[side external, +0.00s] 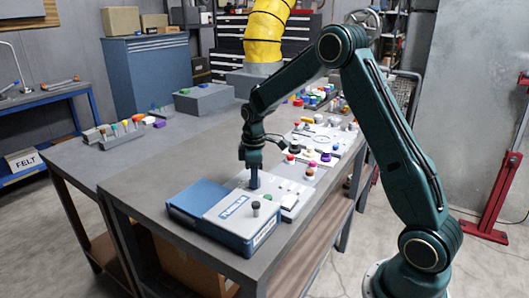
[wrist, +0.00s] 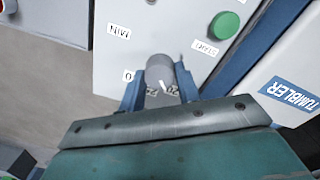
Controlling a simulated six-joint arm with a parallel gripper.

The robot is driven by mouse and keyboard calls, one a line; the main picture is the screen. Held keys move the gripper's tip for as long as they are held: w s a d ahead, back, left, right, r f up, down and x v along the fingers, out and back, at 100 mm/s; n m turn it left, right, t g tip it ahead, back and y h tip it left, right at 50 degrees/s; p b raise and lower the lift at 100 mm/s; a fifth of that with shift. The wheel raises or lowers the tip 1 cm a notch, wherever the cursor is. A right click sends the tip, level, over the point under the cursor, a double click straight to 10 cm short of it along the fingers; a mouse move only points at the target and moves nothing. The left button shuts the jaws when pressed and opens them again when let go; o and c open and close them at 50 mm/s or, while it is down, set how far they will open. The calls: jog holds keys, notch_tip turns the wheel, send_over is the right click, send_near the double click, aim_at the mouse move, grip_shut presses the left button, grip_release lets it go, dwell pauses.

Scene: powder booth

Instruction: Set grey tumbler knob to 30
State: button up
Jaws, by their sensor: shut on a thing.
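The grey tumbler knob (wrist: 160,70) stands on a pale panel (wrist: 115,65) in the wrist view. My gripper (wrist: 160,88) is shut on it, with a blue finger on each side. A white mark shows on the knob, pointing toward the lower part of the picture. Small scale labels (wrist: 170,90) lie just below it, one looking like 20, and a 0 label (wrist: 127,76) is at its left. In the side view my gripper (side external: 254,183) points straight down at the panel, and the knob is hidden there.
A green button (wrist: 224,25) beside a START label is at the upper right of the wrist view. A TUMBLER label (wrist: 291,95) is at the right. In the side view a dark knob (side external: 256,207) stands close in front, and several coloured parts (side external: 320,95) lie behind.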

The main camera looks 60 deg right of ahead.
jog(key=shift+m, duration=0.4)
jog(key=m, duration=0.8)
jog(key=shift+w, duration=0.1)
jog(key=m, duration=0.4)
jog(key=shift+r+m+g, duration=0.1)
jog(key=shift+m+g, duration=0.2)
jog(key=shift+m, duration=2.2)
jog(key=o, duration=1)
jog(key=shift+r, duration=0.1)
